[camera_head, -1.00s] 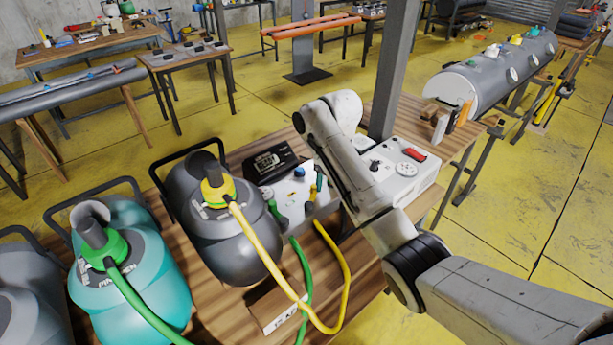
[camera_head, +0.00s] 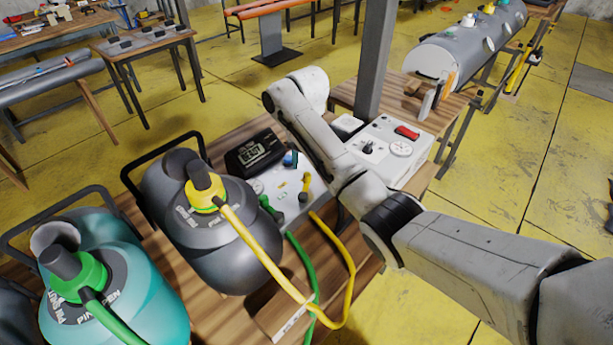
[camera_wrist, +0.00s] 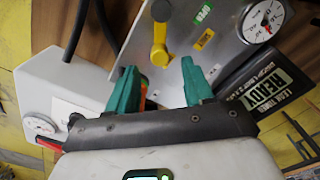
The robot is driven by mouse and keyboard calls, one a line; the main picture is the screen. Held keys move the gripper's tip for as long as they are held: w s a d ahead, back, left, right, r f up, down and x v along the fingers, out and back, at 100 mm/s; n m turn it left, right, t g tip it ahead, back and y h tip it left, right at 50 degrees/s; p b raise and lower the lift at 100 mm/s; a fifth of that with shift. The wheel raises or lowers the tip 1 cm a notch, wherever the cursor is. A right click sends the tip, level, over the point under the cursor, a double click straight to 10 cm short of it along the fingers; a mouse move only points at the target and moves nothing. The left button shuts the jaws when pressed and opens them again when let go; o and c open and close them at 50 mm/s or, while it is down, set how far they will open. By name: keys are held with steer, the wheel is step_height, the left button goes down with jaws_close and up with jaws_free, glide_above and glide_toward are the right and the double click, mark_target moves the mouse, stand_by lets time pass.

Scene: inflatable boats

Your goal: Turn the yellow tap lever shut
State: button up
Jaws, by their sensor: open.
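The yellow tap lever (camera_wrist: 159,48) shows in the wrist view on a grey metal panel (camera_wrist: 185,62), its rounded end toward my gripper. In the head view the lever (camera_head: 304,188) is small, just left of my arm. My gripper (camera_wrist: 164,84) has two teal fingers spread apart, with the lever's end just beyond the gap between them in the picture. I see no contact; the distance in depth is hard to tell. Something orange and green shows beside the left finger. In the head view my forearm hides most of the gripper.
A black leak timer (camera_wrist: 268,92) reading READY and a pressure gauge (camera_wrist: 262,18) are right of the lever. A white box (camera_wrist: 55,80) stands left. A grey canister (camera_head: 205,245) with a yellow hose (camera_head: 250,245) and a green hose (camera_head: 300,260) crowd the panel's near side.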

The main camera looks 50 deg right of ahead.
mark_target(307, 174)
steer(key=shift+f, duration=2.6)
steer(key=shift+c, duration=0.2)
jaws_close()
